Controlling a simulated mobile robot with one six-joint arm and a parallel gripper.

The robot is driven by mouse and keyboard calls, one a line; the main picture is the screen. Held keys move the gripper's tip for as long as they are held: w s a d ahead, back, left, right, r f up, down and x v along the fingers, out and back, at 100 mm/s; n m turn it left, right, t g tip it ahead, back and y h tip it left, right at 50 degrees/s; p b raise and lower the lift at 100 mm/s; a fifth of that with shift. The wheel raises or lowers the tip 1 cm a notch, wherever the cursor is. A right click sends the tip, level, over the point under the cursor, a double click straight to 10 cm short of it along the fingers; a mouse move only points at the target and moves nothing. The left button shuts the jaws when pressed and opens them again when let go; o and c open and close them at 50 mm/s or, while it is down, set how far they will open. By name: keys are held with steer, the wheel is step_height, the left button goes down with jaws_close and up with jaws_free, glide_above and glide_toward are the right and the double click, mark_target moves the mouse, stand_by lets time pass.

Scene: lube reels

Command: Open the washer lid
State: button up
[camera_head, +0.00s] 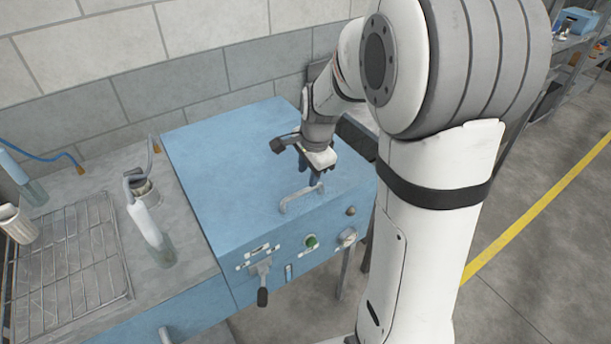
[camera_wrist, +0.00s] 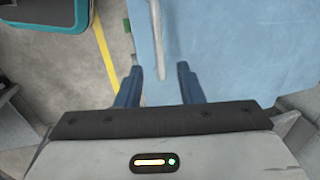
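The washer is a blue box, and its flat blue lid (camera_head: 225,150) lies closed on top. A grey bar handle (camera_head: 300,197) is at the lid's front edge; it also shows in the wrist view (camera_wrist: 157,35). My gripper (camera_head: 312,178) is over the front right part of the lid, close to the handle's right end. In the wrist view my gripper (camera_wrist: 159,84) has its two blue fingers apart, with nothing held. The handle's near end lines up with the gap between them. I cannot tell whether the fingers are around it or above it.
The washer's front has a lever (camera_head: 262,285), a green button (camera_head: 311,241) and a knob (camera_head: 347,236). A wire rack (camera_head: 70,265) and a clear bottle (camera_head: 150,230) are on the left counter. A block wall stands behind. Open floor with a yellow line (camera_head: 540,215) lies right.

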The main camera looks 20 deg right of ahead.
mark_target(306, 190)
steer(key=f, duration=0.3)
steer(key=w+f, duration=0.1)
steer(key=f, duration=0.2)
steer(key=shift+w+a+f+p, duration=0.1)
steer(key=shift+a+p, duration=0.1)
steer(key=shift+p, duration=0.1)
jaws_close()
